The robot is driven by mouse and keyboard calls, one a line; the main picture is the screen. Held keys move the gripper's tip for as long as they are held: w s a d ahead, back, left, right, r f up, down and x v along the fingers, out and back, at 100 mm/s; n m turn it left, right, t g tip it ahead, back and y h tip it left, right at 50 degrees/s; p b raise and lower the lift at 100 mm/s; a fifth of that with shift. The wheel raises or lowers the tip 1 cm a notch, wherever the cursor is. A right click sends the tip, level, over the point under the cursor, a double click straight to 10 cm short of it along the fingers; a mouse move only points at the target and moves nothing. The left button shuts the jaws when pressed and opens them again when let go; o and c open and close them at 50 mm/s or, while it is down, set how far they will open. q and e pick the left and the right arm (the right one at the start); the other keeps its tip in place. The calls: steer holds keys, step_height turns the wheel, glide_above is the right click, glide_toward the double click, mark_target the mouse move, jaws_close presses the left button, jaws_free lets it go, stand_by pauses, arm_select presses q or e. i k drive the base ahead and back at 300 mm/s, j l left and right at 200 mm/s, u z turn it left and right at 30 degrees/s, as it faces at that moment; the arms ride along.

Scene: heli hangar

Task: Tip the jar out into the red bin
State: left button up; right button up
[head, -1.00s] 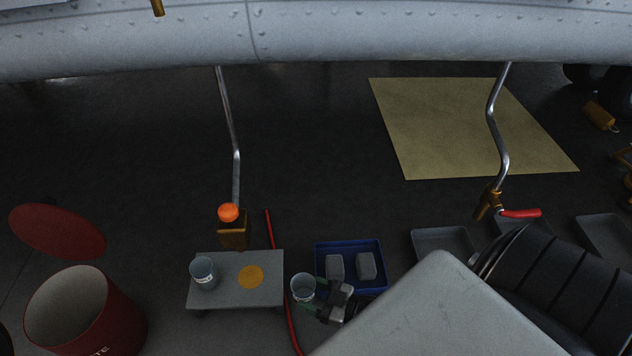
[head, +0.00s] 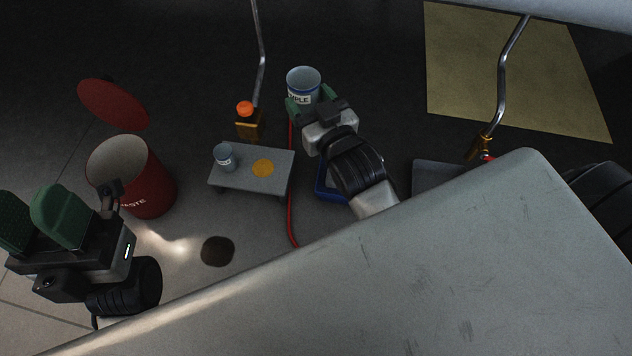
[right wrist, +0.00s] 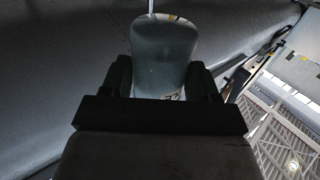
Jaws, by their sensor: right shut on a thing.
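The held jar (head: 303,78) is a pale cup with a dark rim and a label ending in "MPLE". It is near upright with its mouth up; its contents are unclear. My right gripper (head: 318,103) is shut on it, high above the floor. The right wrist view also shows the jar (right wrist: 165,50) between the fingers. The red bin (head: 152,188) stands at the left, open at the top, well left of the held jar. My left gripper (head: 38,220), with green finger pads, is open and empty at the lower left, in front of the bin.
A small grey table (head: 242,180) bears a second jar (head: 225,155) and an orange disc (head: 263,168). An orange-capped bottle (head: 247,122) stands behind it. A red hose (head: 290,215) and blue tray (head: 325,185) lie right of it. The red lid (head: 113,104) is behind the bin.

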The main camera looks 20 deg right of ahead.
mark_target(151, 191)
steer(key=i+j+z, duration=0.15)
steer(key=z, duration=0.2)
steer(key=i+j+z, duration=0.1)
steer(key=z, duration=0.3)
steer(key=i+j+z, duration=0.1)
steer(key=j+z, duration=0.25)
steer(key=l, duration=0.15)
